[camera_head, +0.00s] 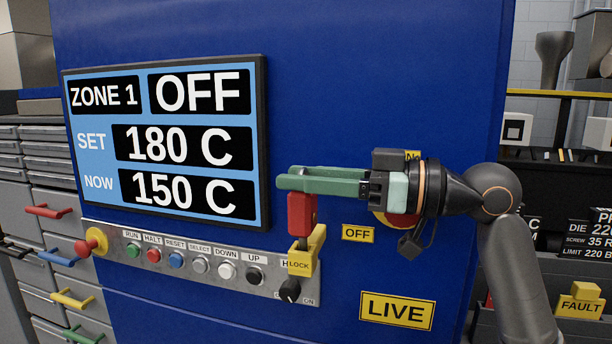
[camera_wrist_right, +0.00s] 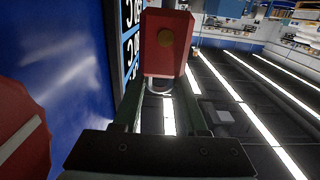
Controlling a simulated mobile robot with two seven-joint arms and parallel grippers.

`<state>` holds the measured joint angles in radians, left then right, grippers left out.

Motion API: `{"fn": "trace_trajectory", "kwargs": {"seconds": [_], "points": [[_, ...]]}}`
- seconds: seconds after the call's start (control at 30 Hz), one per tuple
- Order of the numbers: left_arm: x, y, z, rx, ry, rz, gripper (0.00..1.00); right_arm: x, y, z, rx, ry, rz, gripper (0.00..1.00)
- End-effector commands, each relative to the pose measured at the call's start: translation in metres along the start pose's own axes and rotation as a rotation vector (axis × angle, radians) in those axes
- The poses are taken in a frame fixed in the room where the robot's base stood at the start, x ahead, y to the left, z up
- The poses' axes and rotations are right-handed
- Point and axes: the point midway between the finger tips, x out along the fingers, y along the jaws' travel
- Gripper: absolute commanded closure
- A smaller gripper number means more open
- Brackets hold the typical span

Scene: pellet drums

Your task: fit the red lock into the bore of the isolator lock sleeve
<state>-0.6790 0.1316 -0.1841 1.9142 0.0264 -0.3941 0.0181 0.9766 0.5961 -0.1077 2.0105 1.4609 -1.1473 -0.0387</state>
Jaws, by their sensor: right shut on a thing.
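The red lock (camera_head: 301,216) hangs upright below the green fingers of my right gripper (camera_head: 290,179), which is shut on it near its top. In the right wrist view the lock (camera_wrist_right: 166,50) shows between and beyond the fingers (camera_wrist_right: 160,100), with its pale shackle towards me. The bore is not clearly visible. My left gripper is not in view.
A button panel (camera_head: 190,262) with a black knob (camera_head: 289,290) runs along the blue cabinet (camera_head: 385,80) under the display (camera_head: 165,145). A red round part (camera_head: 398,219) is partly hidden behind my right wrist; a red part also shows in the wrist view (camera_wrist_right: 22,135).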

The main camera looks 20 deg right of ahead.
Motion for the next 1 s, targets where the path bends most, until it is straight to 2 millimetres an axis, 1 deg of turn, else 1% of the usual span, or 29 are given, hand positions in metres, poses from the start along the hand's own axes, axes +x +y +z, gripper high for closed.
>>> {"fn": "trace_trajectory", "kwargs": {"seconds": [0.07,0.1,0.37,0.4,0.63,0.73,0.87,1.0], "points": [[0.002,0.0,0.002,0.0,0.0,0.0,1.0,0.0,0.0,0.003,-0.001,0.001,0.0,1.0],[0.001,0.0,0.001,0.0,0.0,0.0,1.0,0.0,0.0,0.002,-0.001,0.001,0.0,0.55],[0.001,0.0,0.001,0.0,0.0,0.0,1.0,0.0,0.0,0.002,0.001,-0.001,0.0,0.26],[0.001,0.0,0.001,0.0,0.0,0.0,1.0,0.0,0.0,0.002,0.001,-0.001,0.0,0.23],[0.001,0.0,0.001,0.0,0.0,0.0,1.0,0.0,0.0,0.003,0.002,-0.003,-0.001,0.23],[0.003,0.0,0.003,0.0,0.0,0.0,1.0,-0.006,0.001,0.004,0.002,-0.003,0.001,0.23],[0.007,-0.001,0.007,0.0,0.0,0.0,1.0,-0.025,0.001,0.006,0.001,-0.005,0.004,0.23],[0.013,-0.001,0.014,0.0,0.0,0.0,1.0,-0.056,0.001,0.007,0.0,-0.004,0.006,0.23]]}}
